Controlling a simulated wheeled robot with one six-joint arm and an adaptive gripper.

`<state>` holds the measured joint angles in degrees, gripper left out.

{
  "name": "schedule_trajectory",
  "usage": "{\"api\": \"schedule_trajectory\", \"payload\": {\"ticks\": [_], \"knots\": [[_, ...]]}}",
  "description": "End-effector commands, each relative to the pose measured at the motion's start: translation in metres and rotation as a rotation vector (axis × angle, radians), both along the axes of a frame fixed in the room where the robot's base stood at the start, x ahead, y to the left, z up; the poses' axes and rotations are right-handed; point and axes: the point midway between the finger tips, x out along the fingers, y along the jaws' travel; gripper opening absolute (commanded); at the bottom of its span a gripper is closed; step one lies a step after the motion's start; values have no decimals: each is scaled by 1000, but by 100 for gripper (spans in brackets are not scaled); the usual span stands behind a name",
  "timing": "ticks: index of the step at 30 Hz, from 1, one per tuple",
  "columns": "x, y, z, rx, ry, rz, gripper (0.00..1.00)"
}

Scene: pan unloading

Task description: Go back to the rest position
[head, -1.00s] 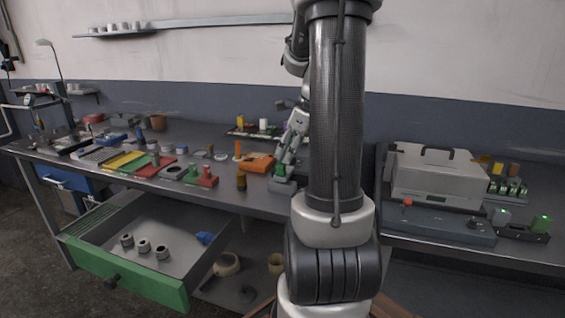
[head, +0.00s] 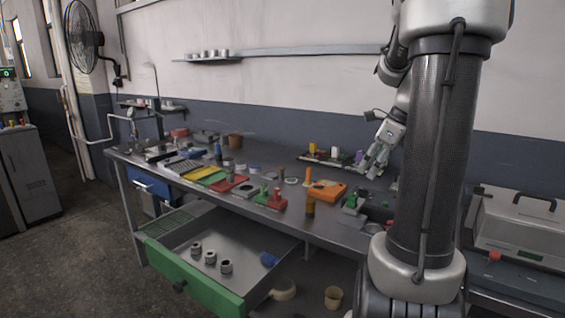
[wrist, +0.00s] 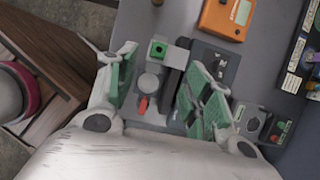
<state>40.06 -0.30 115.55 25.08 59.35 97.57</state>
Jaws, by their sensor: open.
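My gripper (wrist: 158,92) is open and empty in the wrist view, its green-padded fingers spread wide above the bench. Between and beyond the fingers is a small grey device with a green-topped block (wrist: 158,50) and a round grey knob (wrist: 148,83). In the head view my gripper (head: 374,168) hangs over the right part of the workbench (head: 330,228), partly hidden by distance and my arm. My arm rises at the right of the head view.
An orange meter (head: 327,191) lies on the bench near my gripper. An open green-fronted drawer (head: 190,278) holds several grey rings and a blue piece. A grey case (head: 520,228) stands at the right. A fan (head: 84,38) hangs at the left; floor there is clear.

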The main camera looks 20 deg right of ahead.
Motion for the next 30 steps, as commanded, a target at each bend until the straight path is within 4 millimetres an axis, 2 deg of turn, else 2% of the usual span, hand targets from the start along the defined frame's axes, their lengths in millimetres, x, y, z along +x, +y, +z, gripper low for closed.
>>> {"api": "schedule_trajectory", "payload": {"ticks": [5, 8, 11, 14, 17, 18, 22, 25, 30], "knots": [[0, 0, 0, -11, -6, 30, 51], [0, -1, 0, -60, -32, 155, 51], [-12, -2, -11, -153, -41, 411, 51], [-41, 6, -21, -269, -45, 770, 51], [-67, 35, -18, -411, -64, 1217, 51], [-77, 51, -15, -473, -75, 1416, 51], [-109, 100, -7, -661, -112, 1991, 51], [-126, 128, -3, -782, -136, 2246, 51], [-136, 164, 7, -937, -217, 2394, 51]]}}
